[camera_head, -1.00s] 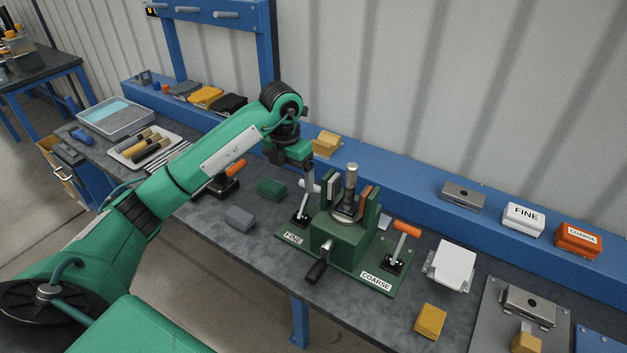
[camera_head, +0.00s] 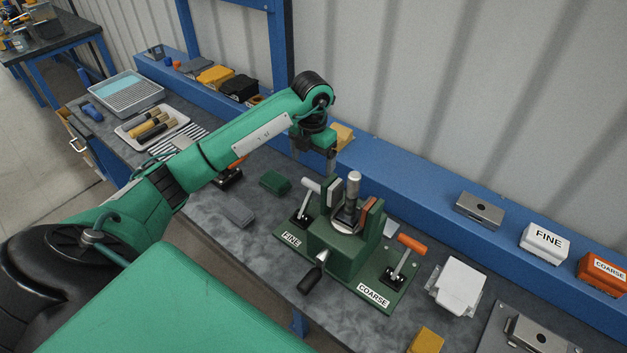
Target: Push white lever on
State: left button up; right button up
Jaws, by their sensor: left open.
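The white lever (camera_head: 311,186) stands at the left side of a green fixture (camera_head: 338,243), above the FINE label (camera_head: 291,240). Its white handle tops a thin metal stem on a black base. An orange-handled lever (camera_head: 411,244) stands at the right, by the COARSE label (camera_head: 373,295). My left gripper (camera_head: 316,164) points down just behind and above the white handle. It is open and holds nothing. Its fingertips are small and partly hidden, so I cannot tell whether they touch the handle. My right gripper is out of view.
The fixture's upright metal post (camera_head: 352,190) and jaws stand close to the right of the white lever. A green block (camera_head: 274,181) and a grey block (camera_head: 237,211) lie to the left. A blue ledge (camera_head: 420,185) runs behind. A white block (camera_head: 460,284) lies at right.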

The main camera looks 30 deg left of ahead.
aim_at(313, 183)
pick_arm(q)
jog(key=f+p, duration=0.1)
jog(key=f, duration=0.3)
jog(key=shift+w, duration=0.2)
notch_tip(313, 183, down, 5)
jog(key=shift+r+p, duration=0.1)
jog(key=shift+p, duration=0.7)
jog(key=shift+f, duration=0.45)
jog(key=shift+c, duration=0.4)
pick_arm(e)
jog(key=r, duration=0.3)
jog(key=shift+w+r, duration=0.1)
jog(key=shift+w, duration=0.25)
